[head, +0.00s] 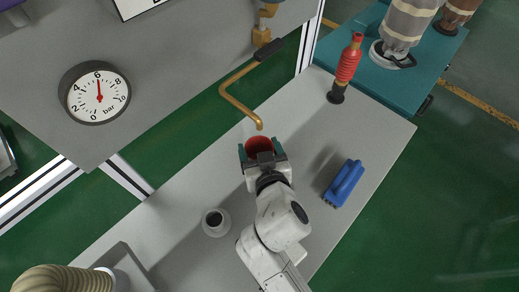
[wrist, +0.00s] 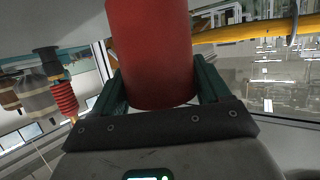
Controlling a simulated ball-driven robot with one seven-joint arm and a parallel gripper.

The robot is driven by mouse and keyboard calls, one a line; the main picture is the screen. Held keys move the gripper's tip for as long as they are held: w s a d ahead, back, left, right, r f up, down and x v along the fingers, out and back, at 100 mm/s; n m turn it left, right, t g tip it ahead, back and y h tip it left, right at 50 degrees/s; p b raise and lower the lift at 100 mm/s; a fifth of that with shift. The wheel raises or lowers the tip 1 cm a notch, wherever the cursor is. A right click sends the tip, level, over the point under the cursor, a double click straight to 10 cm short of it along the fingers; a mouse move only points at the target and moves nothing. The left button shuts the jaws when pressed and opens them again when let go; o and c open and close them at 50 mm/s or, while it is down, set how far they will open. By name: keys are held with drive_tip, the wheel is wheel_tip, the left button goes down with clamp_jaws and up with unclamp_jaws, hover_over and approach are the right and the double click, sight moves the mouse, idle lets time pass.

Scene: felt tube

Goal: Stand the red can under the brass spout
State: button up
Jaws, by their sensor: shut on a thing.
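The red can (head: 259,143) is held between the green fingers of my gripper (head: 262,151). In the wrist view the red can (wrist: 152,55) fills the space between the two fingers (wrist: 158,88), and its top is cut off by the frame edge. The brass spout (head: 240,100) comes down from the grey panel, and its tip (head: 259,125) is close to the can in the head view, just beyond its rim. I cannot tell the height gap between tip and can. The brass pipe (wrist: 240,31) also shows behind the can in the wrist view.
A blue brush-like block (head: 344,183) lies right of my arm. A white cup with dark contents (head: 216,222) stands to the left. A red ribbed bottle-shaped thing (head: 347,68) stands at the bench's far corner. A ribbed hose (head: 62,281) is at lower left.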

drive_tip(key=shift+f, duration=0.4)
drive_tip(key=shift+f, duration=0.1)
drive_tip(key=o, duration=1.3)
drive_tip(key=shift+c, duration=0.2)
drive_tip(key=shift+s+d, duration=0.1)
drive_tip(key=b+v, duration=0.1)
drive_tip(key=v, duration=1.1)
